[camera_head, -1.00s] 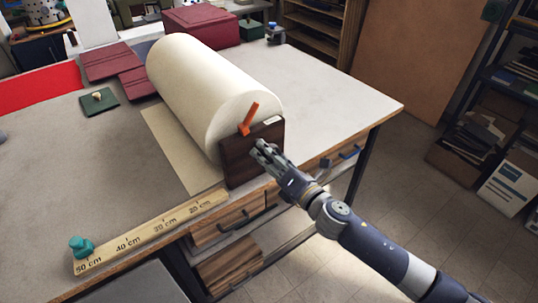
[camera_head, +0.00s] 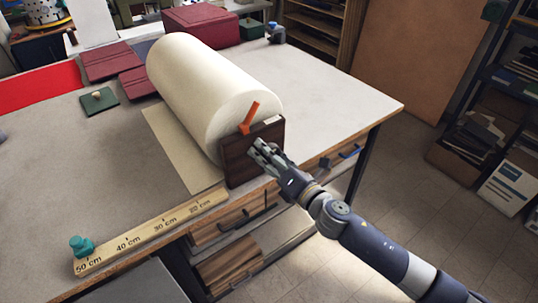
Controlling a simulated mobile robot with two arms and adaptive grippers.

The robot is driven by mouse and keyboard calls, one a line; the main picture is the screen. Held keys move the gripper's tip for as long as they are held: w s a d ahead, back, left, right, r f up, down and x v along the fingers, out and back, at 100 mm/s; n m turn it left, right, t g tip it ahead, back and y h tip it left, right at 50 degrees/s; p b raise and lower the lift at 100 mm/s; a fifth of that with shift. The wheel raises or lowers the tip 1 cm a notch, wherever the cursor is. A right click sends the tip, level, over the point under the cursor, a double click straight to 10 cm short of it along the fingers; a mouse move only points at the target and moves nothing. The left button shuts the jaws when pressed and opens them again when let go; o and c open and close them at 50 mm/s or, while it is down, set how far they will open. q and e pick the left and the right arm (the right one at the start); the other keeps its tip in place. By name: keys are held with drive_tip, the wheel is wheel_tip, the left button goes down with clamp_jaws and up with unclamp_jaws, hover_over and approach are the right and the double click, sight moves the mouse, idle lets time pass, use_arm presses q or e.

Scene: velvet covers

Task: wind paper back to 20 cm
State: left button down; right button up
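A large cream paper roll (camera_head: 205,85) lies on the table, its near end in a dark wooden bracket (camera_head: 240,160). An orange lever (camera_head: 249,119) stands tilted at the top of this end. A flat strip of paper (camera_head: 170,142) comes out from under the roll to the left. Its free edge ends near the ruler's 20 cm mark, on the 30 cm side. The wooden ruler (camera_head: 145,236) runs along the front edge, with a teal knob (camera_head: 81,246) at 50 cm. My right gripper (camera_head: 257,150) is at the bracket's right side, below the lever; its finger gap is unclear. My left gripper is out of view.
Dark red covers (camera_head: 113,62) and a dark red box (camera_head: 202,25) lie behind the roll. A green pad with a small knob (camera_head: 99,100) lies at left. The tabletop right of the roll is clear. Drawers with handles (camera_head: 235,222) are under the front edge.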

drive_tip(key=v, duration=1.2)
